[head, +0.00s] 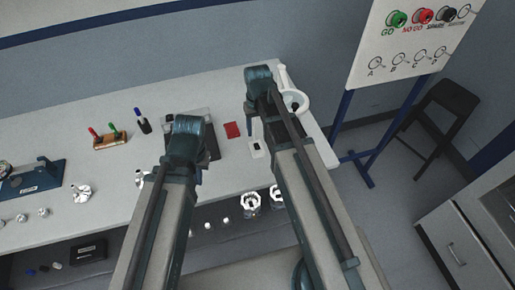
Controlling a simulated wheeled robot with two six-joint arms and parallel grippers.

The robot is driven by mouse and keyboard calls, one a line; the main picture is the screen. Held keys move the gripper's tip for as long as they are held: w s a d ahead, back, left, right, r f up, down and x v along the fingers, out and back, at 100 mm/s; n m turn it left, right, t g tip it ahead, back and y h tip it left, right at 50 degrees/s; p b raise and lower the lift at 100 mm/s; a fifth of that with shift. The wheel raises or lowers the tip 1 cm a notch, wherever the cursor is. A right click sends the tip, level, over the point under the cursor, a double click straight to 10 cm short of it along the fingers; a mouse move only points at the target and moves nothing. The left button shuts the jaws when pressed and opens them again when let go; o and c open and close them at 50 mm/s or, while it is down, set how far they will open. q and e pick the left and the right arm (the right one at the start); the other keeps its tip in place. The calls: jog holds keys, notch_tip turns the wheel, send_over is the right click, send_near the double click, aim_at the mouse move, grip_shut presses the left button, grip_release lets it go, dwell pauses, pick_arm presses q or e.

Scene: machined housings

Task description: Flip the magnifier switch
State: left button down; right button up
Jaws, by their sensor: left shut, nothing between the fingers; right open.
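A white round magnifier (304,104) on a pale arm stands at the right end of the bench, just right of my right wrist. A small white box with a dark spot, which looks like a switch (257,153), lies on the bench between my two arms; its lever position is too small to tell. My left gripper (199,172) is shut and empty, mostly hidden by its wrist, over the bench left of the box. My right gripper (251,107) is open, mostly hidden by its wrist, above the box in the picture.
A red pad (232,130) and a dark tray (211,139) lie near the arms. A wooden rack (109,141) and a blue fixture (35,180) stand to the left. A tool board (408,45) and black stool (450,98) stand right. The back of the bench is mostly clear.

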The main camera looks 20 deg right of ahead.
aim_at(258, 147)
pick_arm(q)
notch_tip(258, 147, down, 9)
jog(key=b, duration=0.8)
jog(key=shift+f, duration=0.1)
pick_arm(e)
notch_tip(258, 147, down, 9)
jog(key=shift+f, duration=0.1)
grip_shut()
